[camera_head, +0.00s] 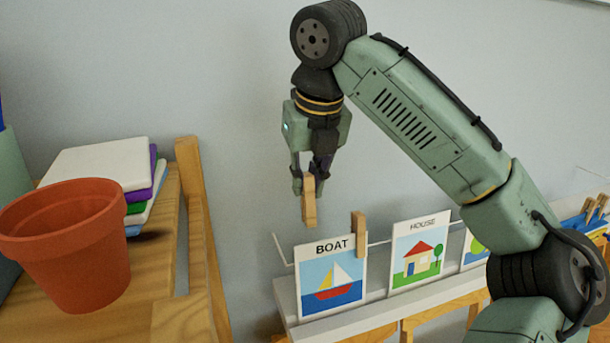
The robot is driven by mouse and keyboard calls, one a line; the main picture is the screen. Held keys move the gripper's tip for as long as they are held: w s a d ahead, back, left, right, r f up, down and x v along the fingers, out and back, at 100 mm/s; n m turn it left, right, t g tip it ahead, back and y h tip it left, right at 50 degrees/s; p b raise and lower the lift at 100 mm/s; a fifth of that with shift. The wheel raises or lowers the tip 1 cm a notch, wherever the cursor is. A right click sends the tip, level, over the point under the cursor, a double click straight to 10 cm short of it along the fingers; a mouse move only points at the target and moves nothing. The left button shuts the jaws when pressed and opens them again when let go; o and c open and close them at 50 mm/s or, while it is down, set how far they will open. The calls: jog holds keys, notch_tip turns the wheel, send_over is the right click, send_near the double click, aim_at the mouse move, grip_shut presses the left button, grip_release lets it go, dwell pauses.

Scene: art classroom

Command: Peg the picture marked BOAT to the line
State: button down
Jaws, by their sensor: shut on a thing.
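My gripper (309,184) is shut on a wooden peg (309,205), held upright with its lower end just above the top edge of the BOAT picture in this view. The BOAT picture (331,277) shows a sailboat on blue and stands upright at the left end of the white ledge. A second wooden peg (359,236) sits at the picture's top right corner, by the line (380,242). I cannot tell whether the held peg touches the picture. The line runs behind the pictures.
A HOUSE picture (420,254) stands to the right, with another picture (476,248) partly hidden behind my arm. The white ledge (345,327) runs below. At left, a wooden shelf (165,290) holds a terracotta pot (68,245) and a stack of books (105,165).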

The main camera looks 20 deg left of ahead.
aim_at(307, 226)
jog(key=shift+x, duration=1.05)
jog(key=shift+w+f+b, duration=0.1)
jog(key=shift+f+b, duration=0.9)
jog(key=shift+b, duration=0.3)
jog(key=shift+f+b, duration=1.15)
jog(key=shift+b, duration=0.3)
jog(key=shift+s+d+f, duration=0.1)
jog(key=shift+s+f, duration=0.05)
jog(key=shift+f, duration=0.6)
jog(key=shift+s+d+f, duration=0.1)
jog(key=shift+s+f, duration=0.1)
jog(key=shift+f, duration=0.55)
jog(key=c, duration=1.5)
grip_release()
jog(key=shift+o, duration=0.5)
jog(key=shift+o, duration=0.8)
